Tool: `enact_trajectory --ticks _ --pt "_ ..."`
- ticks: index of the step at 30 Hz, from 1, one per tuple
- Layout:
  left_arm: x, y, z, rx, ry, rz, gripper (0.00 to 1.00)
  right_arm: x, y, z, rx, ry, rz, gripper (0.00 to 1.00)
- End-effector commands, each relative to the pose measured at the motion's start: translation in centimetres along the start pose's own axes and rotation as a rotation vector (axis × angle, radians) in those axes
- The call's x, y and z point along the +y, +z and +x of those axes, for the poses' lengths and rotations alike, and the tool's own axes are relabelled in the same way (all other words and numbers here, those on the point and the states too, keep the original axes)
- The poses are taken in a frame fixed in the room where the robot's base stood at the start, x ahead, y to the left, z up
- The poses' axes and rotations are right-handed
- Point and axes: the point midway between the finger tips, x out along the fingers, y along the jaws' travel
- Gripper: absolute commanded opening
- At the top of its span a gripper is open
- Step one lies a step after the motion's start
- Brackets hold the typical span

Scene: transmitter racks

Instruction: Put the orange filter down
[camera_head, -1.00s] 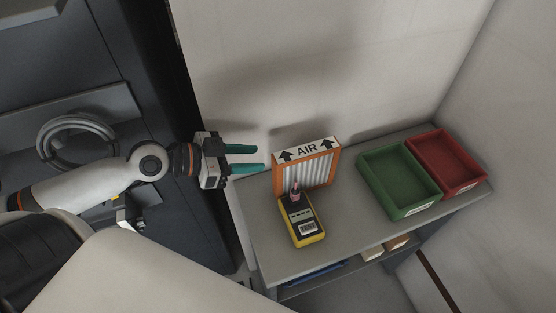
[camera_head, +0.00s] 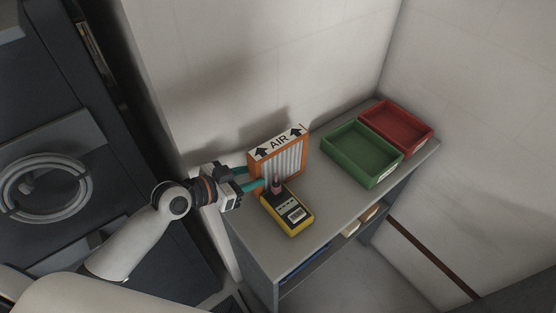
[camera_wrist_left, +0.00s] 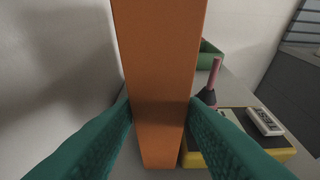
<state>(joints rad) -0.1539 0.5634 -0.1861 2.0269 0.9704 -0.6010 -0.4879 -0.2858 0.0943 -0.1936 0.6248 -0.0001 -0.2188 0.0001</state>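The orange filter (camera_head: 278,155) has a white pleated face and a top label reading AIR with arrows. It stands upright on the grey shelf top (camera_head: 330,211) near the wall. My left gripper (camera_head: 252,177) is at its left edge, fingers apart, one on each side of it. In the left wrist view the filter's plain orange edge (camera_wrist_left: 160,80) fills the gap between the teal fingertips (camera_wrist_left: 161,106). They are very close to its sides; firm contact cannot be made out. The filter's base appears to rest on the shelf. My right gripper is not in view.
A yellow-black meter (camera_head: 289,210) with a pink-tipped probe lies close in front of the filter. A green bin (camera_head: 362,178) and a red bin (camera_head: 421,141) stand to the right. A dark cabinet with a coiled cable (camera_head: 45,188) is at left.

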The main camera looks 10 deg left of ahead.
Motion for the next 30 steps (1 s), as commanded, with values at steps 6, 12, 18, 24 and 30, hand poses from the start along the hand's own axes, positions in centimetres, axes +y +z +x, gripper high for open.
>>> enact_trajectory --ticks 6,12,18,24,30 --pt "0.1 0.3 3.2 -0.003 0.000 -0.004 0.38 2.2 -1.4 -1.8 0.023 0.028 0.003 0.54" --pt "0.1 0.1 4.7 -0.002 -0.001 -0.002 0.38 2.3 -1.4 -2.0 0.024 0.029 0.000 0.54" --pt "0.1 0.0 4.7 -0.001 0.000 -0.001 0.37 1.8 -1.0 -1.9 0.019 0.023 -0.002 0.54" --pt "0.1 0.0 4.7 -0.002 0.000 -0.001 0.04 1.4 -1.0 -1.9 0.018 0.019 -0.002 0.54" --pt "0.1 0.1 4.6 -0.002 0.000 0.000 0.04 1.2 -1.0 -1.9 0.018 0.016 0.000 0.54"
